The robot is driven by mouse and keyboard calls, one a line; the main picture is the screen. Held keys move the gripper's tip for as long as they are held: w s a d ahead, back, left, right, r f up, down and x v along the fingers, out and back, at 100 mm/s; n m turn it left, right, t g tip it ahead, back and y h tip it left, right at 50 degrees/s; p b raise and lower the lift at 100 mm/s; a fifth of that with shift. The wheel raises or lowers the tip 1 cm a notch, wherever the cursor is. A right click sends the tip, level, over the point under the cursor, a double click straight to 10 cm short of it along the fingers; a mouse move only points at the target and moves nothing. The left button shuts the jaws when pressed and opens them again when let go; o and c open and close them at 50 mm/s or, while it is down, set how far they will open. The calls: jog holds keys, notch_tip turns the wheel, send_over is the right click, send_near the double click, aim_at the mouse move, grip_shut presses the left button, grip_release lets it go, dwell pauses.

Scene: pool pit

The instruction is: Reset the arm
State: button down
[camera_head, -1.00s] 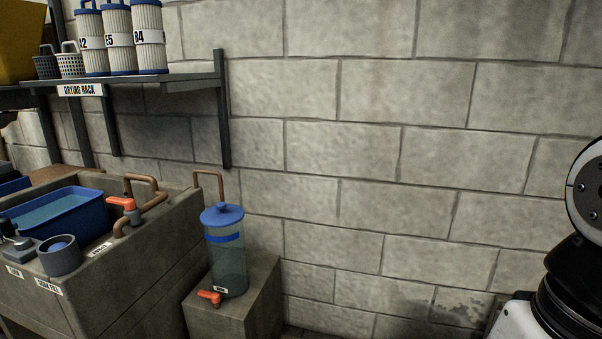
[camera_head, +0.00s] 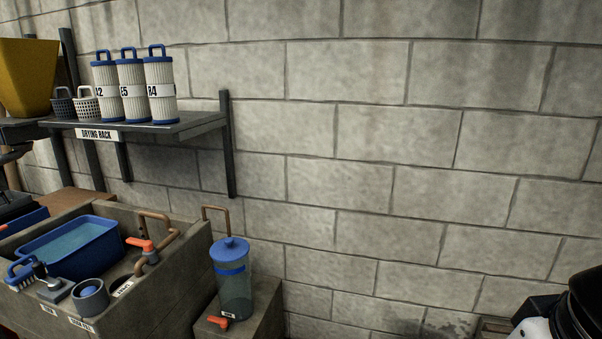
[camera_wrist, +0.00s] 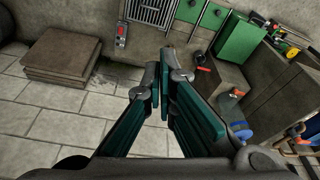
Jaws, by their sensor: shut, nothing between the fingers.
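My gripper (camera_wrist: 160,92) shows in the wrist view with its two teal-sided fingers shut at the tips and nothing between them. It is up in free air, pointing down toward the tiled floor and the base of the wall. It touches nothing that I can see. In the head view, a dark and white part of my own arm (camera_head: 560,318) shows at the lower right corner. The gripper itself is out of that view.
A drying rack shelf (camera_head: 205,122) holds several filter cartridges (camera_head: 131,90) and baskets. Below are a stone sink (camera_head: 185,285) with a blue tub (camera_head: 75,250) and a blue-lidded canister (camera_head: 233,285). A stack of slabs (camera_wrist: 62,57) lies on the floor. The block wall at right is bare.

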notch_tip(320, 180, up, 14)
jog(key=s+t+p, duration=0.1)
jog(key=p, duration=1)
jog(key=shift+s+f+t, duration=0.25)
jog(key=shift+s+t, duration=0.1)
jog(key=shift+t, duration=0.05)
jog(key=shift+d, duration=0.1)
